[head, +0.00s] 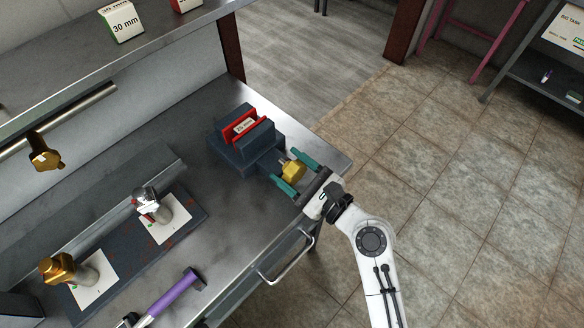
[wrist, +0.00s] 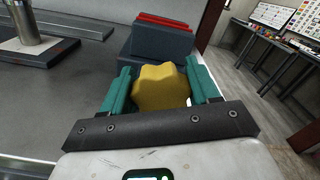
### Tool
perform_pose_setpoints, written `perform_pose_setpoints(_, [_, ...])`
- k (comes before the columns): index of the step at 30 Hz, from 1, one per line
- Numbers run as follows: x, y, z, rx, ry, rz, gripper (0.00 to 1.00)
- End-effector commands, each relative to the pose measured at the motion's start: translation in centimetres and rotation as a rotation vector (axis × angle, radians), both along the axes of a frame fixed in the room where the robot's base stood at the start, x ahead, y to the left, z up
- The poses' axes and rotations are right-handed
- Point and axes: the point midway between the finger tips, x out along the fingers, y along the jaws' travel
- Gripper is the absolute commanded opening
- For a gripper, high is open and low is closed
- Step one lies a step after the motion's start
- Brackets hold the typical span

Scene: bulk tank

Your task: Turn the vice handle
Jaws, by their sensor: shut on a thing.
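The vice (head: 246,142) is dark blue-grey with red jaw faces and stands near the right end of the metal bench. A small label reading 25 mm or similar shows between its jaws. Its yellow lobed handle (head: 293,170) sticks out toward the front right. My gripper (head: 290,180) has teal fingers, one on each side of the handle, and is shut on it. In the wrist view the handle (wrist: 160,88) sits between the teal fingers, with the vice body (wrist: 160,42) behind it. The handle's far side is hidden.
The metal bench (head: 222,210) has a mat (head: 120,262) with a silver-topped and a gold-topped cylinder at the left. A purple-handled tool (head: 175,292) lies near the front edge. A shelf (head: 60,70) with a 30 mm box (head: 122,22) is above. Tiled floor lies right.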

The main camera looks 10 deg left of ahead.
Motion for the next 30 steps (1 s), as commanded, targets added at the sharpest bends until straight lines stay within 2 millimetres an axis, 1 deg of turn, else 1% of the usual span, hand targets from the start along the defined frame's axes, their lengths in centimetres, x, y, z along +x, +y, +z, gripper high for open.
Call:
perform_pose_setpoints(9, [-0.06,-0.03,-0.16,-0.064,-0.078,-0.001,0.3])
perform_pose_setpoints(22, [-0.04,-0.1,-0.3,-0.075,-0.087,-0.002,0.3])
perform_pose_setpoints(23, [-0.04,-0.11,-0.31,-0.076,-0.087,-0.003,0.61])
perform_pose_setpoints(29, [-0.07,-0.11,-0.42,-0.076,-0.084,-0.001,0.81])
perform_pose_setpoints(30, [-0.09,-0.09,-0.46,-0.076,-0.084,0.0,0.81])
